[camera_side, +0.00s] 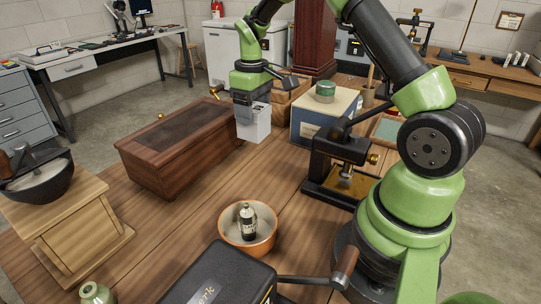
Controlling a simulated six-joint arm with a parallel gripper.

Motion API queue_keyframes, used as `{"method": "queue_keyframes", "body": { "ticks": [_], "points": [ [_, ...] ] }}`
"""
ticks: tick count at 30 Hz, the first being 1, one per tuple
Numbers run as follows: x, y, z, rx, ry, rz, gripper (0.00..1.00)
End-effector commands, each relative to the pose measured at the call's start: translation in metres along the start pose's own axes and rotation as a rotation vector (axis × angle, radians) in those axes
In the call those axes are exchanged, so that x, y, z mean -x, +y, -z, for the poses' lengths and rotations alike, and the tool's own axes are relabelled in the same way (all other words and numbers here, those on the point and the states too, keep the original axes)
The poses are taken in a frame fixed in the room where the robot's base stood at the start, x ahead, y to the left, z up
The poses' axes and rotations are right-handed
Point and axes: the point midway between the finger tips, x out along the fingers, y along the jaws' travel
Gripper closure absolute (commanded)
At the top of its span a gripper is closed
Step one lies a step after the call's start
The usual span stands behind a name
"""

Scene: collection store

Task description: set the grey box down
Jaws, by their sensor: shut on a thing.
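The grey box (254,127) is a small pale box below my gripper (250,101), toward the back of the wooden table (190,222). My gripper points down and is shut on the upper part of the box. The box looks upright. From this one view I cannot tell whether its bottom touches the table or is a little above it. The fingertips are partly hidden by the gripper body and the box.
A long dark wooden chest (175,165) stands close to the left of the box. A cream and blue box (308,128) with a green roll (325,90) on it stands to the right. A bowl (262,247) with a bottle sits nearer the front. Bare table lies in front of the box.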

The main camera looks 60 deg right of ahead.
Motion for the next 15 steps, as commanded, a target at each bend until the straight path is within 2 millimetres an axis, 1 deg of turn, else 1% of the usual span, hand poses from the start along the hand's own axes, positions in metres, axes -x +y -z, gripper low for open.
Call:
{"method": "queue_keyframes", "body": {
  "ticks": [1, 3, 6, 8, 10, 15],
  "points": [
    [0.001, 0.02, -0.006, -0.018, 0.003, -0.001, 0.85],
    [0.001, 0.04, -0.014, -0.027, 0.002, 0.0, 0.85],
    [0.001, 0.06, -0.024, -0.035, 0.002, 0.0, 0.85],
    [0.0, 0.067, -0.027, -0.035, 0.001, 0.0, 0.85],
    [-0.007, 0.071, -0.03, -0.035, 0.0, 0.001, 0.85],
    [-0.038, 0.072, -0.031, -0.034, -0.003, 0.002, 0.85]
  ]
}}
